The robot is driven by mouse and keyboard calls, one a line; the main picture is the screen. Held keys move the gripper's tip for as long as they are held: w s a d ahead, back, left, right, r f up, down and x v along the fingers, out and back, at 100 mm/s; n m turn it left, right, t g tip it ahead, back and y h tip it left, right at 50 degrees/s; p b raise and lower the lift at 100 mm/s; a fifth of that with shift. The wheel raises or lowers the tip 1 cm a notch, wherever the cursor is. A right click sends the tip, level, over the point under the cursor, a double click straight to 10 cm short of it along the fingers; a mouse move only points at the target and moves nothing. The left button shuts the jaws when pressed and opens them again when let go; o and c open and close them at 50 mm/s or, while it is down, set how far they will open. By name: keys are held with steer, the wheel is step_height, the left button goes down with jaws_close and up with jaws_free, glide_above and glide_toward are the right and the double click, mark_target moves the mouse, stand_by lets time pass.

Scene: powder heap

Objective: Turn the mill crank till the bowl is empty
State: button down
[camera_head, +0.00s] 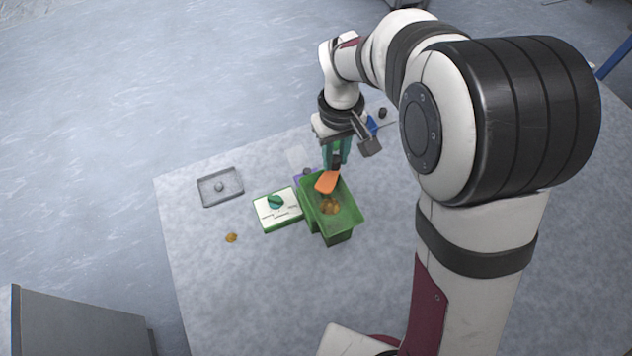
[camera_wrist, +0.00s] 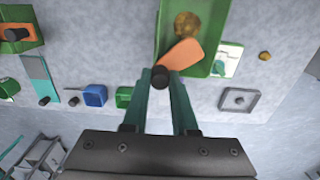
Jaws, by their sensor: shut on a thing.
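The mill is a green box with an open, flared green bowl (camera_head: 352,217) on top; the bowl also shows in the wrist view (camera_wrist: 219,20). A brown lumpy heap (camera_head: 329,206) lies in the bowl, and it also shows in the wrist view (camera_wrist: 187,24). The orange crank (camera_head: 326,183) lies across the bowl's far end; in the wrist view the crank (camera_wrist: 182,54) ends in a dark round knob (camera_wrist: 160,77). My gripper (camera_head: 336,163) is shut on this knob, its teal fingers either side in the wrist view (camera_wrist: 160,84). The mill's underside is hidden.
A white-and-green panel with a green dial (camera_head: 275,202) stands left of the mill. A grey tray with a knob (camera_head: 232,197) lies farther left. A small brown lump (camera_head: 231,238) lies on the table. Blue (camera_wrist: 95,95) and green (camera_wrist: 123,99) blocks stand nearby. The table's front is clear.

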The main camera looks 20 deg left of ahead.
steer(key=shift+s+d, duration=0.2)
steer(key=shift+d, duration=0.35)
steer(key=shift+s+d, duration=0.2)
steer(key=shift+d, duration=0.3)
steer(key=shift+s+d, duration=0.65)
steer(key=shift+s+d, duration=0.3)
steer(key=shift+s, duration=1.55)
steer(key=shift+s+a, duration=0.5)
steer(key=shift+s, duration=0.25)
steer(key=shift+s+a, duration=0.55)
steer(key=shift+a, duration=0.15)
